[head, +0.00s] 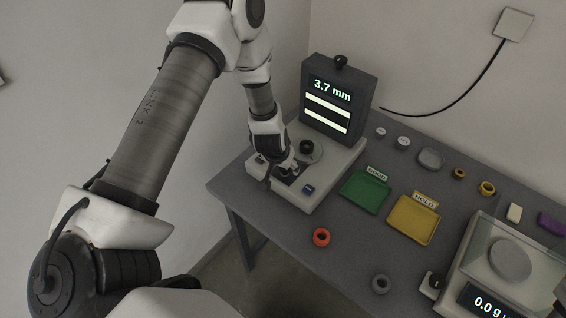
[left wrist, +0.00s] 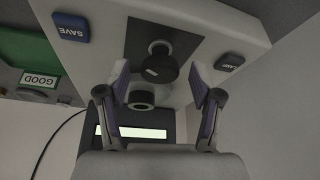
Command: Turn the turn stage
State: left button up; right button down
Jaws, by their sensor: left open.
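The measuring device has a pale base (head: 330,170) and an upright dark display (head: 340,100) reading 3.7 mm. A grey round stage (head: 314,157) sits on the base with a dark ring-shaped piece (head: 306,147) on it. My left gripper (head: 287,172) is over the front of the base, partly hiding it. In the left wrist view, the open fingers (left wrist: 158,88) point toward a black knob (left wrist: 161,64) on a dark square plate (left wrist: 185,42). The knob appears between the fingertips, with gaps on both sides. The dark ring-shaped piece (left wrist: 141,97) shows beyond it.
Green GOOD tray (head: 366,193) and yellow HOLD tray (head: 413,221) stand to the right. An orange ring (head: 321,237) and grey ring (head: 381,283) lie in front. A scale (head: 495,285) stands at right.

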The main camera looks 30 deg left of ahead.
pick_arm(q)
jog(key=v, duration=1.1)
jog(key=shift+r, duration=0.3)
jog(key=shift+s+d, duration=0.1)
dwell(0.7)
